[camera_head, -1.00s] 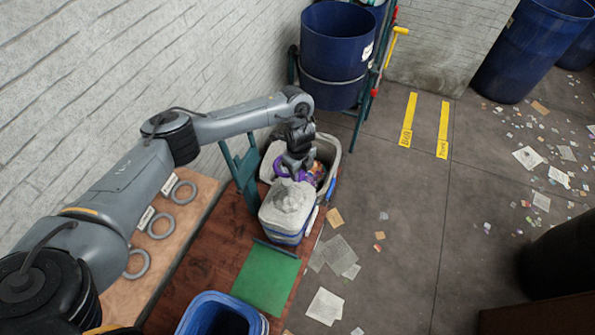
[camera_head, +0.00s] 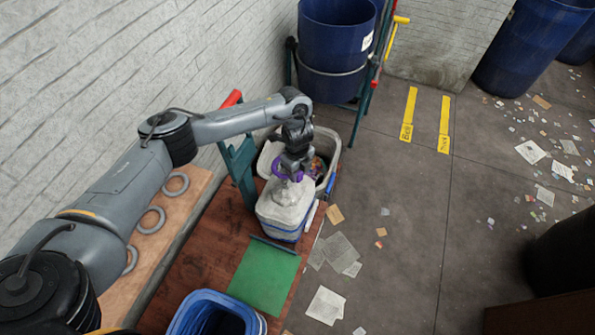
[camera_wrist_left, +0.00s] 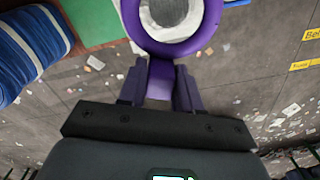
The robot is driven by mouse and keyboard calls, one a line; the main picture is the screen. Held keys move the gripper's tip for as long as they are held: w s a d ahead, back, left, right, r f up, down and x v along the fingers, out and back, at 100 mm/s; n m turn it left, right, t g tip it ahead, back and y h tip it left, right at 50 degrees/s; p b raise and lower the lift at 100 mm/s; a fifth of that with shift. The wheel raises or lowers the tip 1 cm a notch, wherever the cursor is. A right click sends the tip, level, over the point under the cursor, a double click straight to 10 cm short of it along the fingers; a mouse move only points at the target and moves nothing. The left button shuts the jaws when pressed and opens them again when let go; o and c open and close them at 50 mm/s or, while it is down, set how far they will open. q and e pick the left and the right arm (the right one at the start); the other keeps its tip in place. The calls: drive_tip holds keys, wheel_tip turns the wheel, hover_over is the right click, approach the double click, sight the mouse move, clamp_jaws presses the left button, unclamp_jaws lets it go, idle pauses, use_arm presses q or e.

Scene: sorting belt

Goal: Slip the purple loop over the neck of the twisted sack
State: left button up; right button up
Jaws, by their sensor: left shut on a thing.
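My left gripper (camera_head: 297,163) is shut on the purple loop (camera_head: 275,172) and holds it at the top of the pale grey twisted sack (camera_head: 286,194). The sack sits in a white and blue bin (camera_head: 280,229) on the brown platform. In the left wrist view the fingertips (camera_wrist_left: 160,78) grip the near edge of the purple loop (camera_wrist_left: 178,47), and pale grey material, seemingly the sack's top, shows through its opening. The gripper partly hides the neck in the head view. I cannot tell how far the loop is down around it. My right gripper is not in view.
Grey rings (camera_head: 151,220) lie on the tan ledge at the left. A green panel (camera_head: 264,277) and a blue-lined bin (camera_head: 205,302) are in front of the sack. A grey tub (camera_head: 329,150) stands behind it. Scattered paper lies on the floor to the right.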

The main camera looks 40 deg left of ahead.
use_arm(q)
drive_tip(key=shift+f+b, duration=1.15)
drive_tip(key=shift+f, duration=0.25)
drive_tip(key=shift+f+b, duration=3.1)
drive_tip(key=shift+f, duration=1.1)
drive_tip(key=o, duration=1.1)
